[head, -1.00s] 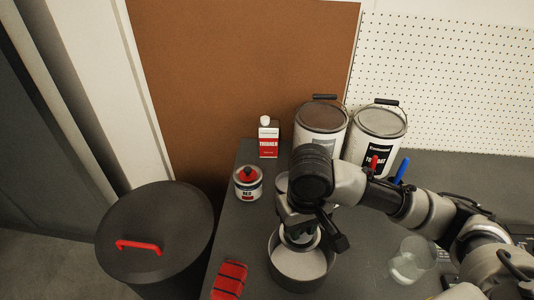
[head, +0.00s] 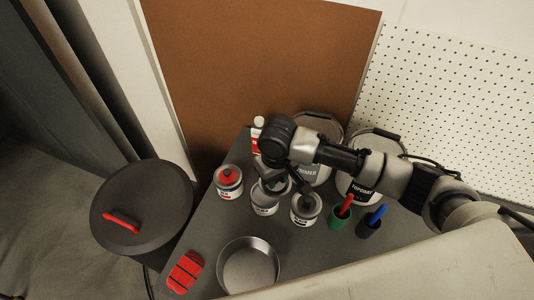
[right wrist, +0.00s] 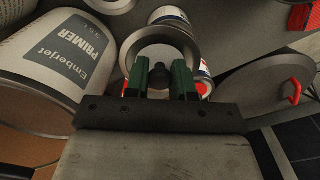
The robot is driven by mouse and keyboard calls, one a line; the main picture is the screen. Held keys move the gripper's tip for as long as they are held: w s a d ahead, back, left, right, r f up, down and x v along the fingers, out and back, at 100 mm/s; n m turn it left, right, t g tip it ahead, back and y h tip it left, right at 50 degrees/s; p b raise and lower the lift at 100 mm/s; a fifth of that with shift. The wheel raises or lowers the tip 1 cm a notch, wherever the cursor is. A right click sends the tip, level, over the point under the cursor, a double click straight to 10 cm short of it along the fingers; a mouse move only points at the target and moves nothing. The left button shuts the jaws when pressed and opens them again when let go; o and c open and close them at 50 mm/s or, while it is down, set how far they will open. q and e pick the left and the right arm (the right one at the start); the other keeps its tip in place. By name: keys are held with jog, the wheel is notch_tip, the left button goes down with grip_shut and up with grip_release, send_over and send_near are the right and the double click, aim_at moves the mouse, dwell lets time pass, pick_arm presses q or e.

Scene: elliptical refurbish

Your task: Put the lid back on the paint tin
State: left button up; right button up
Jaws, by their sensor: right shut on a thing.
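My right gripper (head: 275,178) is shut on the dark knob of a grey round lid (right wrist: 160,48); its green fingers (right wrist: 159,80) stand either side of the knob in the right wrist view. In the head view the lid is over or close to a grey-white paint tin (head: 264,205), partly hidden by the gripper. I cannot tell whether lid and tin touch. My left gripper is not in view.
Large primer (head: 316,172) and topcoat (head: 357,188) cans stand behind. Green (head: 340,217) and dark (head: 369,227) cups with red and blue handles are at right. An empty round pan (head: 248,273) and a red block (head: 185,272) lie in front. A black bin (head: 140,215) stands left.

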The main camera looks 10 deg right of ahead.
pick_arm(q)
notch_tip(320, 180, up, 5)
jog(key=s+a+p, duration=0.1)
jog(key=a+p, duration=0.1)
jog(key=p, duration=0.1)
pick_arm(e)
jog(key=shift+w+a+r+n, duration=0.1)
jog(key=shift+w+a+n, duration=0.3)
jog(key=shift+a, duration=0.15)
jog(key=shift+w+a+n, duration=0.3)
jog(key=shift+w+a, duration=0.05)
jog(key=shift+a, duration=0.2)
jog(key=shift+w+f, duration=0.15)
jog(key=shift+f, duration=0.55)
jog(key=shift+f+b, duration=0.2)
jog(key=shift+b, duration=0.3)
notch_tip(320, 180, down, 3)
jog(key=b, duration=0.4)
jog(key=shift+f, duration=0.15)
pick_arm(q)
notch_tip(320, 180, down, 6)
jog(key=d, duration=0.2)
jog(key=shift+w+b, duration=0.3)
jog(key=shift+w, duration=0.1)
pick_arm(e)
jog(key=shift+f, duration=0.95)
